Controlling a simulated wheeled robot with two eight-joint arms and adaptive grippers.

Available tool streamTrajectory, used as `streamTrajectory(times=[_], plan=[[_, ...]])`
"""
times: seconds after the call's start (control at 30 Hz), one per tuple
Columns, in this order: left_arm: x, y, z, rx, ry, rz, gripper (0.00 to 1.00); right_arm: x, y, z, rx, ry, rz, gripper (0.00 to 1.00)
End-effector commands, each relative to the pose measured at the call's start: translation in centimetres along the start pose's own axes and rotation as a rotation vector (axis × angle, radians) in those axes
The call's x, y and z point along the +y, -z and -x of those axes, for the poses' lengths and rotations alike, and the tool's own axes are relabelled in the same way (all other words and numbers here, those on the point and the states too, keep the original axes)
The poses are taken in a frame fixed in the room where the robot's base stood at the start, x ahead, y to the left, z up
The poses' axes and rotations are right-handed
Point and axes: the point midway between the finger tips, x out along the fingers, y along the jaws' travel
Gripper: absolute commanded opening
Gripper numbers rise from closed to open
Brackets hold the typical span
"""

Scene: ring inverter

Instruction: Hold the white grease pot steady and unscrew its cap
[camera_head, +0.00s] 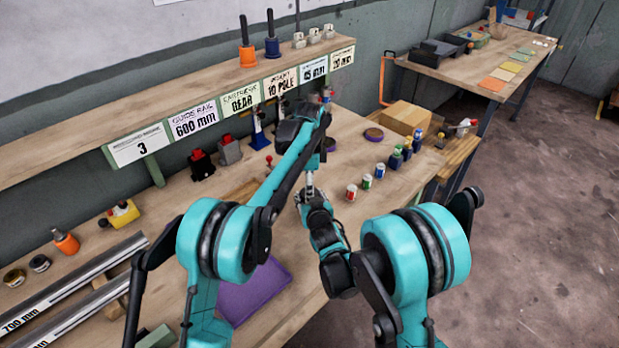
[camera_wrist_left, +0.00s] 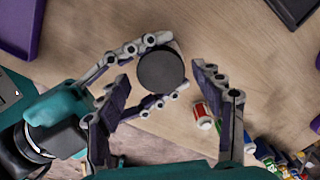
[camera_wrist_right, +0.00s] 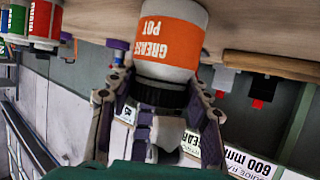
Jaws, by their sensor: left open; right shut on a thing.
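The grease pot (camera_wrist_right: 168,35) is white with an orange label and appears upside down in the right wrist view. Its black cap (camera_wrist_left: 161,71) shows as a dark disc in the left wrist view. My right gripper (camera_wrist_right: 160,88) is shut on the pot, with a finger on each side near the cap; the exact contact line is unclear. My left gripper (camera_wrist_left: 160,82) is open, its fingers apart on either side of the cap, with no clear contact. In the head view the arms hide most of the pot, and both grippers meet over the bench.
Small red, green and blue pots stand to the right, including a red one (camera_head: 351,192). Dark bottles (camera_head: 396,159) and a cardboard box (camera_head: 405,117) are beyond. A purple tray (camera_head: 262,288) lies in front. A labelled shelf (camera_head: 180,108) runs behind.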

Motion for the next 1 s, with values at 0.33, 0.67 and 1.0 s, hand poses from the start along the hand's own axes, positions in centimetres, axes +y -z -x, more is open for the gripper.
streamTrajectory(times=[0.33, 0.67, 1.0], plan=[[0.02, -0.01, -1.2, 0.0, 0.0, 0.001, 0.67, 0.05, -0.21, -0.03, -0.006, -0.002, -0.002, 0.0], [0.05, 0.0, -1.19, 0.0, -0.001, 0.001, 0.14, 0.05, -0.22, -0.03, -0.006, -0.002, -0.002, 0.0], [0.12, 0.0, -1.19, -0.001, -0.003, 0.256, 0.15, 0.06, -0.22, -0.05, -0.006, -0.002, -0.002, 0.0]])
